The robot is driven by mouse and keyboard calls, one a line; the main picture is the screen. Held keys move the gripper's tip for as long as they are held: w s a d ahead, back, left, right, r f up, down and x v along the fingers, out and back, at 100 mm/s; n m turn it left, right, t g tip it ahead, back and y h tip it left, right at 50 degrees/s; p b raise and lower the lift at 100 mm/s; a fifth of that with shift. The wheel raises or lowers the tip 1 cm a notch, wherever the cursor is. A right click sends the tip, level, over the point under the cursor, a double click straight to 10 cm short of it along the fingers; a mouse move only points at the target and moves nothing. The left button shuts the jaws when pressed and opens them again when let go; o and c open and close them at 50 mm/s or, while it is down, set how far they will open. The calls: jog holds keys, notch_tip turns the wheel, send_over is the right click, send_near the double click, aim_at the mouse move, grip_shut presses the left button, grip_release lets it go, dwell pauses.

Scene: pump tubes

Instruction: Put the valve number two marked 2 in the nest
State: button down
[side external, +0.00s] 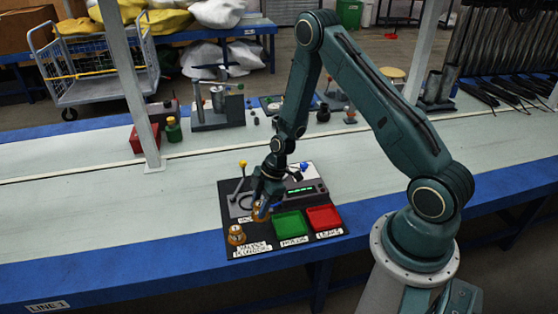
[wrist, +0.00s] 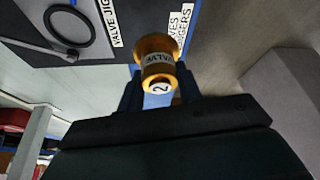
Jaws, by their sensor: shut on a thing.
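Valve number two (wrist: 157,66) is a brass-coloured spool with a white band reading VALVE and a 2 on its near end. My gripper (wrist: 160,84) is shut on it in the wrist view, one dark finger on each side. In the side view my gripper (side external: 264,200) holds the brass valve (side external: 261,213) above the black board's left part. The grey valve jig (wrist: 28,30) carries a black ring (wrist: 92,27), apart from the valve, at upper left in the wrist view. I cannot tell whether this ring is the nest. In the side view my gripper partly hides the jig.
Another brass valve (side external: 236,236) stands at the board's front left corner, near the valves label. A green tray (side external: 290,225) and a red tray (side external: 324,218) lie to the right. A yellow-knobbed lever (side external: 242,172) rises behind the jig.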

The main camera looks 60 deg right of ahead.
notch_tip(320, 180, up, 11)
dwell(0.5)
jog(key=shift+w, duration=0.1)
dwell(0.5)
jog(key=w+d+r, duration=0.1)
jog(key=w+d, duration=0.8)
jog(key=w, duration=0.2)
jog(key=shift+a, duration=0.1)
send_near(244, 205)
jog(key=shift+w+a+f, duration=0.15)
jog(key=shift+w+a, duration=0.4)
jog(key=shift+a, duration=0.3)
jog(key=shift+f, duration=1.9)
